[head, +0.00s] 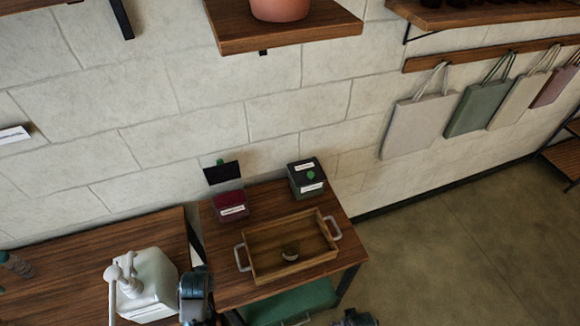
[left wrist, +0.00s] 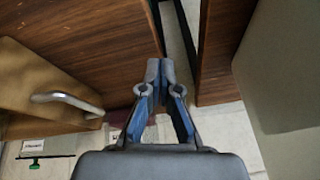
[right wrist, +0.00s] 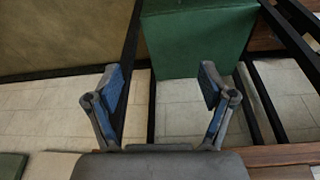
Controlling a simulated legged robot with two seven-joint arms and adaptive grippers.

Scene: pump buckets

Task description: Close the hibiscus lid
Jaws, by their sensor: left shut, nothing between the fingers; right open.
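The open box (head: 231,205) with deep red contents and a white front label stands at the back left of the small wooden table; I take it for the hibiscus box. Its dark lid (head: 222,172) stands raised behind it, with a green knob. My left gripper (head: 194,286) is in front of it, near the gap between the tables. It is shut and empty in the left wrist view (left wrist: 160,70), its fingers partly covering a dark red patch. My right gripper (right wrist: 160,80) is open and empty, pointing at a green block. Only its top shows low in the head view (head: 355,318).
A dark box (head: 307,177) with a green knob stands at the back right of the table. A white pump bucket (head: 152,285) stands on the left table.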

